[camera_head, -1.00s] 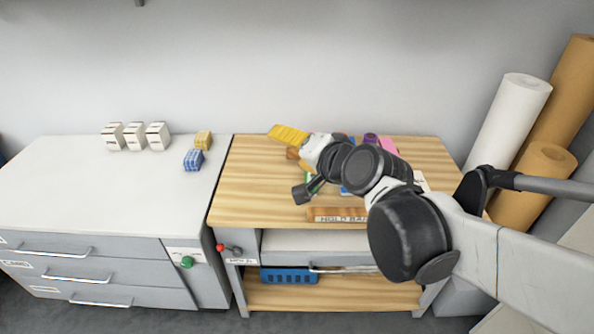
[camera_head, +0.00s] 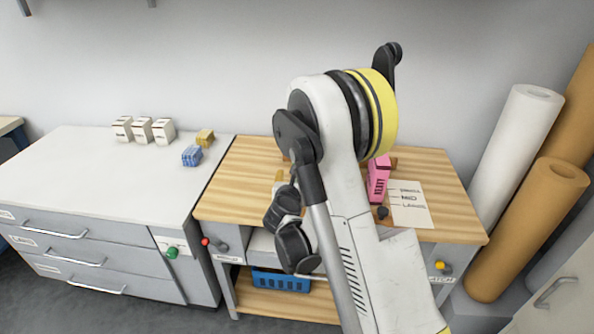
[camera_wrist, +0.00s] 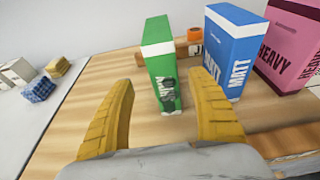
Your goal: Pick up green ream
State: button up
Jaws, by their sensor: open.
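The green ream (camera_wrist: 163,66) stands upright on the wooden bench top in the wrist view, with dark lettering on its lower front. My gripper (camera_wrist: 165,105) has its two yellow fingers spread apart, one on each side of the green ream's lower part as seen from the wrist. The ream is beyond the fingers or between their tips; I cannot tell which, and no touch shows. In the head view my arm hides the green ream and most of the gripper.
A blue ream (camera_wrist: 232,52) marked MATT stands close to the right, then a pink ream (camera_wrist: 290,48) marked HEAVY, also in the head view (camera_head: 378,180). A size card (camera_head: 410,205) lies on the bench. The white counter (camera_head: 100,175) holds small boxes on the left.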

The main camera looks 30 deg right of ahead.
jog(key=b+x, duration=0.3)
jog(key=x, duration=0.6)
jog(key=shift+d, duration=0.45)
jog(key=shift+s+r, duration=0.1)
jog(key=shift+r, duration=0.05)
jog(key=shift+c, duration=0.5)
grip_shut()
